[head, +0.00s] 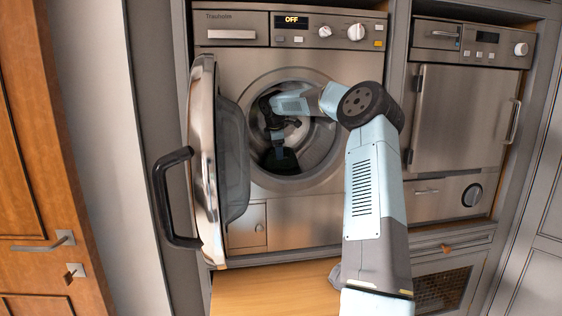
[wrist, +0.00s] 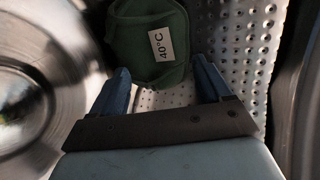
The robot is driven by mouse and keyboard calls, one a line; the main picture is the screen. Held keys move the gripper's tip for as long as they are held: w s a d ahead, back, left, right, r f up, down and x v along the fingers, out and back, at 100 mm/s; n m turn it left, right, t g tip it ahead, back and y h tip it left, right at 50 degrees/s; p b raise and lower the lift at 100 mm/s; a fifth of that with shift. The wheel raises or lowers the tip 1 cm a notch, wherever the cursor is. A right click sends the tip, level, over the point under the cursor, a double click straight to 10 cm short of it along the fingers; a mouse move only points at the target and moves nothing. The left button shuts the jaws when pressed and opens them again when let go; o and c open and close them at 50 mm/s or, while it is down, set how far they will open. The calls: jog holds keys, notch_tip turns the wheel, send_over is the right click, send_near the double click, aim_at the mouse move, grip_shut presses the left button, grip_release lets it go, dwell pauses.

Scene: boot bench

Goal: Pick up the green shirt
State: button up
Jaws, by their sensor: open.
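The green shirt (wrist: 143,29) is a dark green bundle with a white "40°C" label (wrist: 160,44). It lies inside the drum of the washing machine, against the perforated metal wall. In the head view the shirt (head: 280,160) shows as a dark green patch low in the drum opening. My gripper (wrist: 160,82) is inside the drum, its two blue fingers apart. The shirt is just beyond the fingertips, with its lower part near the gap between them. I cannot tell whether the fingers touch it. The far side of the shirt is hidden.
The washing machine (head: 237,77) reads "OFF". Its round door (head: 205,160) stands open to the left. The drum's rim (head: 328,150) surrounds my arm. A second appliance (head: 460,118) is at the right. A wooden board (head: 270,290) lies below, and a wooden door (head: 40,150) is at the far left.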

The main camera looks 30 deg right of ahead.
jog(key=w+d, duration=0.2)
jog(key=w, duration=0.1)
jog(key=shift+w+d, duration=0.25)
jog(key=shift+w, duration=0.05)
jog(key=shift+w+d+f, duration=0.25)
jog(key=shift+d+f, duration=0.05)
jog(key=shift+f, duration=0.2)
grip_shut()
dwell(0.6)
